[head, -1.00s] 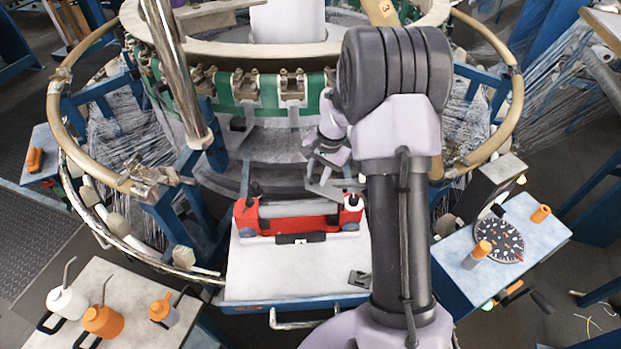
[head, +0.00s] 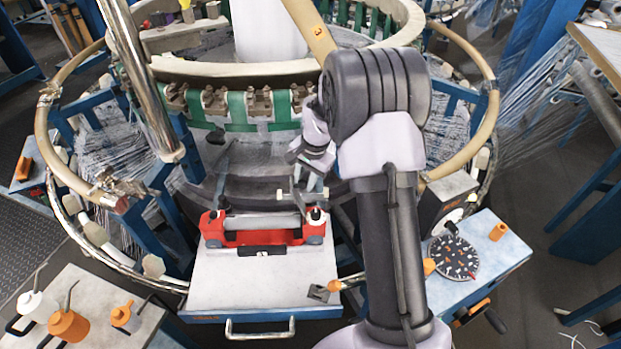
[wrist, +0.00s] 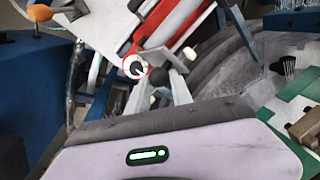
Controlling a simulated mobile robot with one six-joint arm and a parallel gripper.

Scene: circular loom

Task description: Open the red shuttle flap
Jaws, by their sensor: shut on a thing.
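The red shuttle (head: 262,237) lies on the pale top of a blue-edged table (head: 262,290), a grey bar along its upper side. It also shows at the top of the wrist view (wrist: 182,24). A white round cap with a dark centre (head: 316,214) is at its right end, seen close in the wrist view (wrist: 135,67). My gripper (head: 310,190) is at this right end, behind and just above the cap. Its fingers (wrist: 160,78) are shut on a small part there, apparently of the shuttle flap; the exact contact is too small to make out.
The loom's ring (head: 55,135) curves around the table, and a steel post (head: 140,80) stands at left. An orange-knobbed lever (head: 335,286) is at the table's front right. Side tables hold bottles (head: 68,326) and a dial (head: 453,257). The table's front is clear.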

